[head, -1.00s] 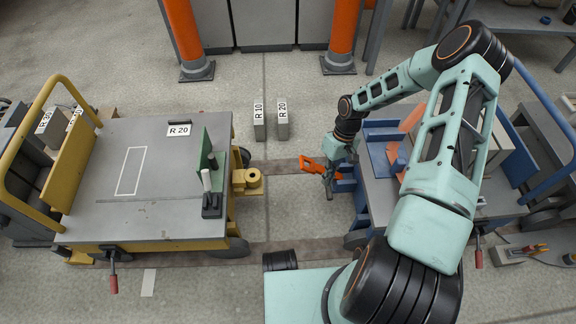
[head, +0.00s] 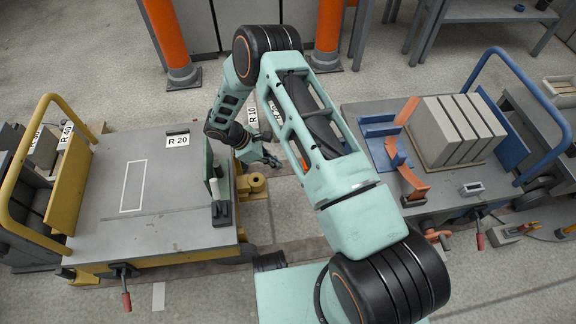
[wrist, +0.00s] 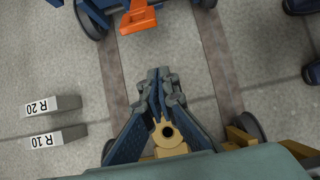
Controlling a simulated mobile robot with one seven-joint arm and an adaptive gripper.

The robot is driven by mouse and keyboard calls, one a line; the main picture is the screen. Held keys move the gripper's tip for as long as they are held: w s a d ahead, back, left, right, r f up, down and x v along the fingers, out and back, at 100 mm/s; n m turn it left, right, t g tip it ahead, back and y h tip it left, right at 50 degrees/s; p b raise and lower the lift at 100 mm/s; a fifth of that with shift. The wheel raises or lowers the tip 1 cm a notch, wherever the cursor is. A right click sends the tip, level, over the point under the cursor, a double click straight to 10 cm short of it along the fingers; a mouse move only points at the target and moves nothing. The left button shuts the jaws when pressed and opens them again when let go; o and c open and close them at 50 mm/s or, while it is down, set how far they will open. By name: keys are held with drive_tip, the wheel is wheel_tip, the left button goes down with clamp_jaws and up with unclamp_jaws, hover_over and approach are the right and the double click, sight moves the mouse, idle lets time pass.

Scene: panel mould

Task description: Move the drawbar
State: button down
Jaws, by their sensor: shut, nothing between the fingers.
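The orange piece that looks like the drawbar (wrist: 138,16) sticks out from the blue cart at the top of the wrist view. The yellow hitch (head: 252,184) with a round post is on the right side of the yellow cart. In the wrist view its ring (wrist: 167,132) shows between the bases of my fingers. My gripper (head: 272,160) is shut and empty, beside the hitch in the head view. In the wrist view my gripper (wrist: 165,78) lies between the hitch and the orange piece, apart from the latter.
The yellow cart (head: 165,215) stands left, with a green upright plate (head: 208,165) near the hitch. The blue cart (head: 375,160) stands right with grey panels (head: 450,130). Blocks marked R 10 (wrist: 55,138) and R 20 (wrist: 50,106) stand on the floor. Orange posts (head: 168,35) rise behind.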

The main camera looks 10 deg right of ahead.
drive_tip(key=b+x, duration=0.3)
drive_tip(key=x, duration=0.7)
drive_tip(key=shift+d+r, duration=0.55)
drive_tip(key=shift+r, duration=0.3)
drive_tip(key=shift+d+r, duration=0.6)
drive_tip(key=shift+r, duration=0.25)
drive_tip(key=shift+r, duration=0.1)
